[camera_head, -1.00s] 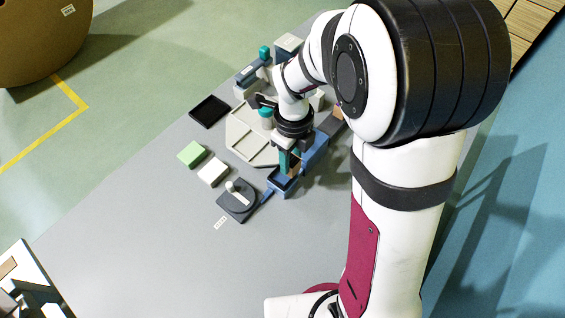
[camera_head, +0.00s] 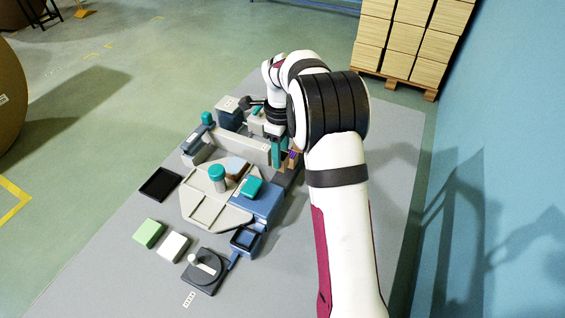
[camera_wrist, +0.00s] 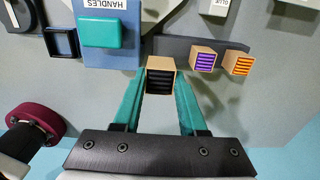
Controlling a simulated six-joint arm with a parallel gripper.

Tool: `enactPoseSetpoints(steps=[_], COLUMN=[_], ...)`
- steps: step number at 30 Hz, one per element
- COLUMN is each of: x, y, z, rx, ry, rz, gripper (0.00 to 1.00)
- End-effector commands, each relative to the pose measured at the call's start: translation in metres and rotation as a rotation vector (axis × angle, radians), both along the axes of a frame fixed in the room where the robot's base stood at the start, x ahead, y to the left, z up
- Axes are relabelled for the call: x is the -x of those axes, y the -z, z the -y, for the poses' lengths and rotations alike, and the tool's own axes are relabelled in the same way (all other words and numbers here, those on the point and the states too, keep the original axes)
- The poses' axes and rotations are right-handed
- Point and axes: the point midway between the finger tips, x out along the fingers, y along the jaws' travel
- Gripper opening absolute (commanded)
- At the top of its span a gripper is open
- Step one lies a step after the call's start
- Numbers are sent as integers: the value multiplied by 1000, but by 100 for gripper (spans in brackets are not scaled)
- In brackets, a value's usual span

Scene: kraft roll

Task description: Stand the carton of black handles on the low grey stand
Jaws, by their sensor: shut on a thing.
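In the wrist view, the carton of black handles (camera_wrist: 160,82) is a small tan box with dark slats on its open face. My gripper (camera_wrist: 161,70) is shut on it, with one teal finger on each side. The low grey stand (camera_wrist: 180,48) is a dark strip just beyond the carton. A purple-filled carton (camera_wrist: 203,59) and an orange-filled carton (camera_wrist: 238,64) are at the stand, to the right of the held one. I cannot tell whether the held carton touches the stand. In the head view, a teal finger (camera_head: 276,152) shows and my arm hides most of the stand.
A blue box marked HANDLES (camera_wrist: 110,53) with a teal block (camera_wrist: 100,33) on top stands left of the carton. A small blue open tray (camera_wrist: 61,43) is beside it. A black tray (camera_head: 160,185), green block (camera_head: 148,233) and white block (camera_head: 173,246) lie further left.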

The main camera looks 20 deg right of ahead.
Motion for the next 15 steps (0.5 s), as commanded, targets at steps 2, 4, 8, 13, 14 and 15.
enactPoseSetpoints(steps=[2, 4, 8, 13, 14, 15], x=[-6, -7, -7, -7, -7, -7], y=[6, 11, 26, 45, 48, 50], z=[1, 1, 1, 1, 1, 1], rx=[-1, 0, -1, -1, -1, -1], ry=[0, 0, -1, 0, 0, 0], rz=[-1, 0, -1, 1, 1, 1], gripper=[0, 0, 0, 0, 0, 0])
